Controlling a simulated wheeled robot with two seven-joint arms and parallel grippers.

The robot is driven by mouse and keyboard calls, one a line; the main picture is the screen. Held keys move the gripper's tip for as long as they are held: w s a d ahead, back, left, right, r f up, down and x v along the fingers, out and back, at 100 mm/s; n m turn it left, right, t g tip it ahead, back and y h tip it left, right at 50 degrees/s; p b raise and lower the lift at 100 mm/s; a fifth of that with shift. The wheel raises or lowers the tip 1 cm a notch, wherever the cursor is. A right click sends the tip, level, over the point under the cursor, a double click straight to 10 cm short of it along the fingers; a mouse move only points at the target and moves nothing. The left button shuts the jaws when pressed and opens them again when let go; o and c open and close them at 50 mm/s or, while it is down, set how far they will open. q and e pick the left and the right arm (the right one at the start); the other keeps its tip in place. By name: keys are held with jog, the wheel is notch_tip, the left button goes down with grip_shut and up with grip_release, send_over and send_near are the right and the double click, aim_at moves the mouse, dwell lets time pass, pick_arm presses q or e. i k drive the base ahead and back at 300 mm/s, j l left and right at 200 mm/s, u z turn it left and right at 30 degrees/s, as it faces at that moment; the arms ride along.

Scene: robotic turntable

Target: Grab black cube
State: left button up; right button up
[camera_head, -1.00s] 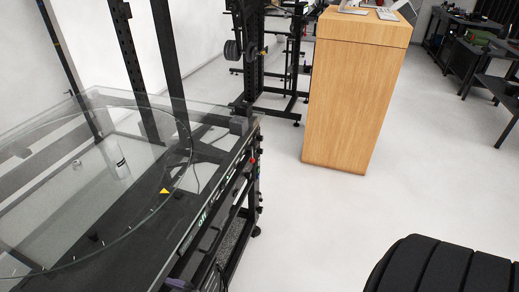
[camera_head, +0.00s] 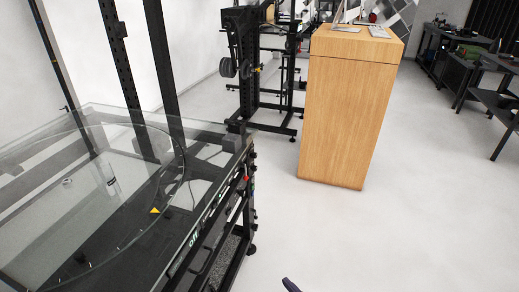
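A dark grey, cube-like block (camera_head: 232,143) sits at the far right corner of the glass-topped turntable table (camera_head: 215,128). It is the only clearly cube-shaped dark thing I can make out. Nothing is touching it from my side. Neither of my grippers can be made out in the head view. A small dark tip shows at the bottom edge, right of the table, too little of it to tell what it is.
A yellow triangle (camera_head: 155,210) and a small black-and-white item (camera_head: 112,186) show on or through the glass disc. A wooden cabinet (camera_head: 345,120) stands right of the table. A black rack with weights stands behind. The pale floor between and in front is clear.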

aim_at(236, 125)
jog(key=i+l+u, duration=0.5)
jog(key=i, duration=0.2)
jog(key=i+l+u, duration=0.55)
jog(key=l, duration=0.25)
jog(key=i+l+u, duration=0.25)
jog(key=l, duration=0.2)
jog(key=i+l+u, duration=0.25)
jog(key=l, duration=0.25)
jog(key=k, duration=0.1)
